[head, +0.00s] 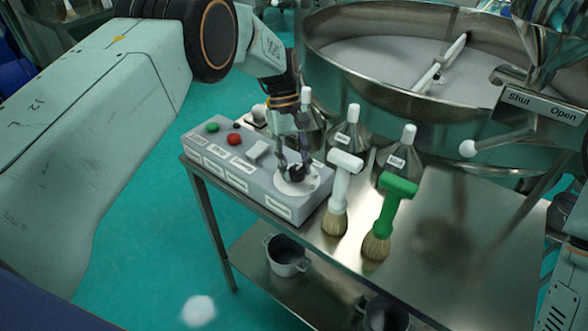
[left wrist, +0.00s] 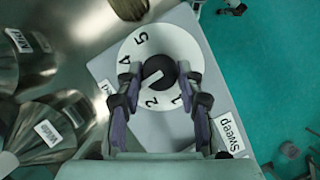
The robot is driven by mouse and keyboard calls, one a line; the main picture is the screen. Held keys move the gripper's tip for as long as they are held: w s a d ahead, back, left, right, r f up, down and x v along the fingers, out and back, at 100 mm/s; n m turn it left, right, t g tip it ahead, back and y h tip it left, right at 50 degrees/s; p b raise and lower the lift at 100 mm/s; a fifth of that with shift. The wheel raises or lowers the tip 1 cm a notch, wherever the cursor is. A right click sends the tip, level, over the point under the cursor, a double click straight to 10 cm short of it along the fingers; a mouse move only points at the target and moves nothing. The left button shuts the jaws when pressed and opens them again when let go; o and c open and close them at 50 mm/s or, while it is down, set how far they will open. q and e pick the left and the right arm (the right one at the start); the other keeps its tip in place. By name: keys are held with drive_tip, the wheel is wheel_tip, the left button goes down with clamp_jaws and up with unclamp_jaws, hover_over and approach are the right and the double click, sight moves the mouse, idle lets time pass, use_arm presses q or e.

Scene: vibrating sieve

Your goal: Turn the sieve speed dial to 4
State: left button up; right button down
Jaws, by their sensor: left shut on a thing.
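The speed dial (head: 318,181) is a white disc with a dark knob on the right end of a grey control box (head: 235,185). In the left wrist view, the dial (left wrist: 185,40) shows 5, 4, 2 and 1, and the knob (left wrist: 158,75) has a white pointer line. The line points lower left, between 4 and 2, toward a spot hidden by a finger. My left gripper (head: 291,165) reaches down onto the dial; in its wrist view the fingers (left wrist: 160,92) are shut on the knob, one on each side. My right gripper is out of view.
The box stands on a steel table (head: 455,240). A white-handled brush (head: 342,185) and a green-handled brush (head: 393,205) stand close right of the dial, with labelled metal flasks (head: 348,140) behind. The large round sieve (head: 400,98) is at the back. The table's front right is clear.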

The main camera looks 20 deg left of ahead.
use_arm(q)
drive_tip(key=m, duration=0.1)
drive_tip(key=m+b, duration=0.1)
drive_tip(key=m+y, duration=0.1)
drive_tip(key=shift+d+m+g, duration=0.25)
drive_tip(key=shift+m+g, duration=0.15)
drive_tip(key=m+y+b, duration=0.1)
drive_tip(key=m, duration=0.1)
drive_tip(key=shift+m, duration=0.4)
drive_tip(key=m+y, duration=0.1)
drive_tip(key=m, duration=0.1)
drive_tip(key=shift+d+m, duration=0.15)
drive_tip(key=shift+m, duration=0.15)
drive_tip(key=shift+m+y, duration=0.7)
drive_tip(key=shift+m, duration=0.7)
drive_tip(key=o, duration=0.8)
drive_tip(key=shift+s, duration=0.1)
drive_tip(key=o, duration=0.3)
drive_tip(key=shift+s+r, duration=0.1)
drive_tip(key=shift+o, duration=0.2)
drive_tip(key=shift+w, duration=0.2)
